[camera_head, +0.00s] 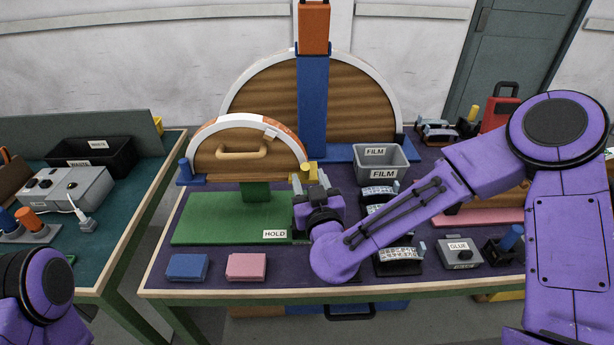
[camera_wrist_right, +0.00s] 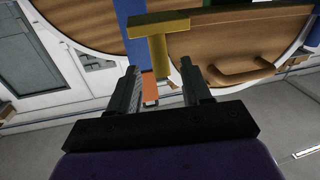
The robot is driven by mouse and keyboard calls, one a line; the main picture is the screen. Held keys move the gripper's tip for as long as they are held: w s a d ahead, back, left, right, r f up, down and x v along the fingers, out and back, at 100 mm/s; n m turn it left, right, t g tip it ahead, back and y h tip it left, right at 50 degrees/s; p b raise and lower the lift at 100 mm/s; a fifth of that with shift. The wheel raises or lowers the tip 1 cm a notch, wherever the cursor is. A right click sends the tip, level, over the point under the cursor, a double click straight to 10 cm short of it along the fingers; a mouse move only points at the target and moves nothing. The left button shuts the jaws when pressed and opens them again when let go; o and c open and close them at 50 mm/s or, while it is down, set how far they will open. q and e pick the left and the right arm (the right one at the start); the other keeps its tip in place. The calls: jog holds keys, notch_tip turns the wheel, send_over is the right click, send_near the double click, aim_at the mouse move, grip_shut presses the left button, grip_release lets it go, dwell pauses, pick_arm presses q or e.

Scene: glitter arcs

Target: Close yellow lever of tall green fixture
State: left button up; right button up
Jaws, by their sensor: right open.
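The green fixture has a flat green base (camera_head: 215,222) and a short green post carrying a half-round wooden board (camera_head: 215,160) with a white and orange rim and a wooden handle. Its yellow lever (camera_head: 310,172) is at the right end of the board. In the right wrist view the lever (camera_wrist_right: 157,28) is T-shaped, its stem pointing down toward the gap between my fingers. My right gripper (camera_head: 304,184) is open at the lever; the wrist view shows both fingers (camera_wrist_right: 160,82) apart, one each side of the stem's end. Contact cannot be told. My left gripper is out of view.
A larger half-round board with a blue post (camera_head: 313,110) stands behind. A grey FILM bin (camera_head: 381,160) is right of it. Blue (camera_head: 186,267) and pink (camera_head: 246,266) blocks lie at the front edge.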

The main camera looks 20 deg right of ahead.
aim_at(308, 166)
jog(key=shift+w+d+r, duration=0.1)
jog(key=shift+w+r, duration=0.05)
jog(key=shift+w, duration=0.75)
jog(key=shift+w, duration=0.1)
grip_shut()
jog(key=r+p, duration=0.1)
jog(key=p, duration=0.2)
jog(key=g+p, duration=0.1)
jog(key=p, duration=0.2)
jog(key=shift+w+r, duration=0.25)
jog(key=shift+r, duration=0.15)
jog(key=g+p, duration=0.1)
jog(key=p, duration=0.1)
jog(key=w+g+p, duration=0.1)
jog(key=p, duration=0.2)
jog(key=g+p, duration=0.1)
jog(key=p, duration=0.2)
jog(key=shift+w+d+r+m+g+y, duration=0.1)
jog(key=shift+w+d+m+g+y, duration=0.05)
jog(key=shift+d+m+g+y, duration=0.2)
jog(key=shift+w+a+f+p, duration=0.1)
jog(key=shift+f+p, duration=0.15)
jog(key=shift+p, duration=0.1)
jog(key=shift+f, duration=0.1)
